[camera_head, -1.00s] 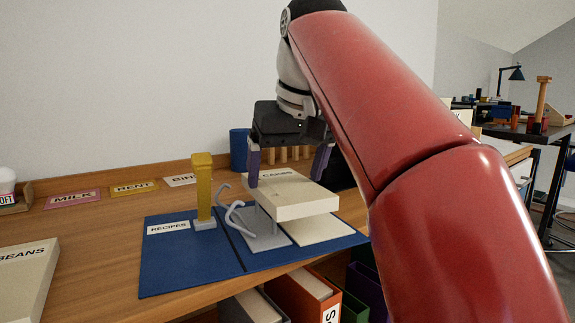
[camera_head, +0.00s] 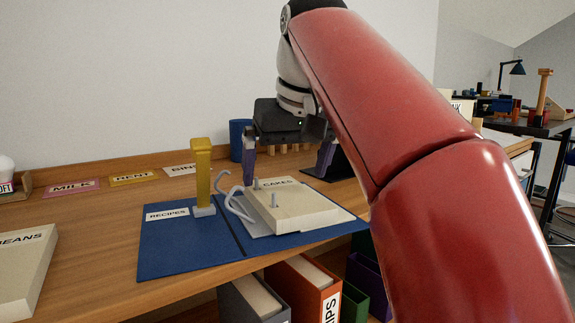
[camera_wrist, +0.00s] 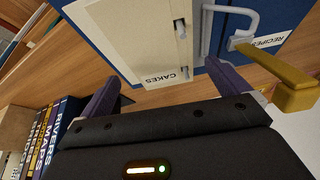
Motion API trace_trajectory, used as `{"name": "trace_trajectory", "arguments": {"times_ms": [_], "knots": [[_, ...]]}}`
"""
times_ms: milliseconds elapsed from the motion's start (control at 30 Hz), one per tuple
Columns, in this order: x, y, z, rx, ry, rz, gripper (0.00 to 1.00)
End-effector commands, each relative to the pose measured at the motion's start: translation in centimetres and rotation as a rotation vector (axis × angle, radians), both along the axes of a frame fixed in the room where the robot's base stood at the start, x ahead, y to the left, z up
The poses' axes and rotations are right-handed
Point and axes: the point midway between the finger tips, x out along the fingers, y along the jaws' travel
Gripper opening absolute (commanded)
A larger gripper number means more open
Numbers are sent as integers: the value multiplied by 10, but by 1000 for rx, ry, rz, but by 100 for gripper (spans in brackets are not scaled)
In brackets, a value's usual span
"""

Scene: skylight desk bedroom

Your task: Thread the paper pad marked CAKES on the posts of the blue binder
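The cream paper pad marked CAKES (camera_head: 300,207) lies flat on the right side of the open blue binder (camera_head: 180,256). Two grey posts (camera_head: 275,200) stick up through holes near the pad's left edge. The pad also shows in the wrist view (camera_wrist: 130,35), with both posts (camera_wrist: 181,28) coming through it. The binder's curved grey arms (camera_head: 232,200) stand open to the left of the posts. My gripper (camera_head: 287,168) is open above the pad's far edge. In the wrist view my fingers (camera_wrist: 165,76) are spread apart with nothing between them.
A yellow upright piece (camera_head: 203,175) stands on the binder by the RECIPES label (camera_head: 167,214). The BEANS pad (camera_head: 22,270) lies at left. A blue cup (camera_head: 240,140) is behind. Several upright binders (camera_head: 305,290) stand below the desk's front edge.

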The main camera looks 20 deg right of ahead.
Motion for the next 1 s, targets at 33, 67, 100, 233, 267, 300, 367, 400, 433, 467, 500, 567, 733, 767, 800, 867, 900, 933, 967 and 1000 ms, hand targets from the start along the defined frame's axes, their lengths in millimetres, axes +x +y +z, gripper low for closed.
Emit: {"name": "trace_trajectory", "arguments": {"times_ms": [33,67,100,233,267,300,367,400,433,467,500,567,733,767,800,867,900,933,967,1000], "knots": [[0,0,0,0,1,0,100],[0,0,1,0,1,0,100],[-1,0,3,0,0,0,100],[-7,-1,20,0,-2,0,100],[-9,-1,25,0,-2,0,100],[-12,-1,32,0,-3,0,100],[-16,-1,42,0,-3,0,100],[-19,-2,49,0,-3,0,100],[-21,-2,53,0,-2,0,100],[-23,-2,57,0,-2,0,100],[-25,-2,61,0,-2,0,100],[-27,-3,67,0,-1,0,100],[-31,-3,72,0,0,0,100],[-31,-3,72,0,0,0,100],[-31,-3,72,0,0,0,100],[-31,-3,71,0,0,0,100],[-31,-3,71,0,0,0,100],[-31,-3,71,0,0,0,100],[-31,-3,71,0,0,0,100],[-31,-3,71,0,0,0,100]]}}
